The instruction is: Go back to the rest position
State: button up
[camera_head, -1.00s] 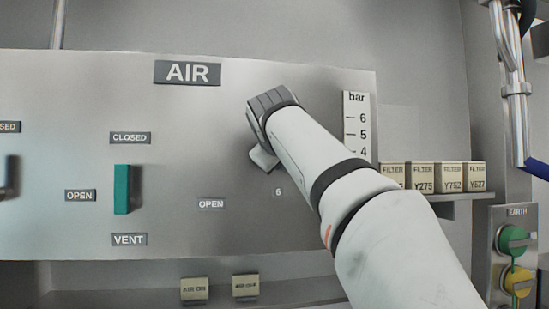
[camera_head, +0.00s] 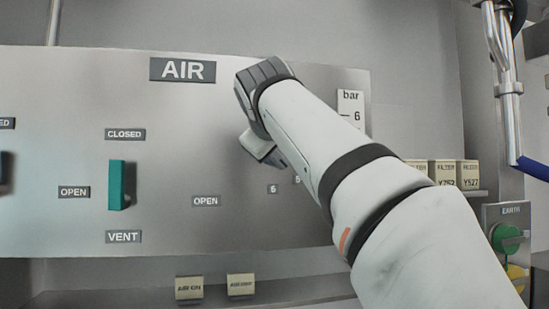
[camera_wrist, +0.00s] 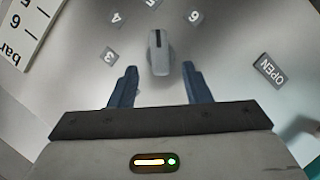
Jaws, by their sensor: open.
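My gripper (camera_wrist: 160,67) is open in the wrist view, with its two dark blue fingers spread apart and nothing held. A grey rotary knob (camera_wrist: 158,52) with a dark line stands on the panel, ahead of and between the fingertips, with no visible contact. Number labels and an OPEN label (camera_wrist: 270,70) surround the knob. In the head view my white arm reaches across the steel AIR panel (camera_head: 60,85); it hides the knob, and only part of the gripper (camera_head: 266,150) shows under the wrist.
A green lever (camera_head: 116,185) projects from the panel at left. A bar scale (camera_head: 350,105) is partly behind my arm. Filter blocks (camera_head: 443,173) sit on a ledge at right, near my forearm, above the EARTH terminals (camera_head: 507,237). Blue-ended pipework (camera_head: 510,100) stands far right.

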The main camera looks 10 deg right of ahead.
jog(key=shift+v, duration=1.2)
jog(key=shift+f, duration=0.15)
jog(key=s+d+f+m+g+y, duration=0.1)
jog(key=s+f+g, duration=0.25)
jog(key=f, duration=0.95)
jog(key=s+f+m+g+y, duration=0.15)
jog(key=s+f, duration=0.25)
jog(key=f, duration=0.9)
jog(key=s+d+f+m+g, duration=0.1)
jog(key=s+f+g, duration=0.25)
jog(key=f, duration=1.05)
jog(key=s+f+m+g+y, duration=0.1)
jog(key=s+f+m+g, duration=0.1)
jog(key=s+f, duration=0.9)
notch_tip(320, 180, down, 3)
jog(key=shift+a+r+m+b, duration=0.1)
jog(key=shift+a+m+b, duration=0.2)
jog(key=shift+a+m, duration=0.1)
jog(key=shift+y, duration=0.25)
jog(key=shift+c, duration=0.8)
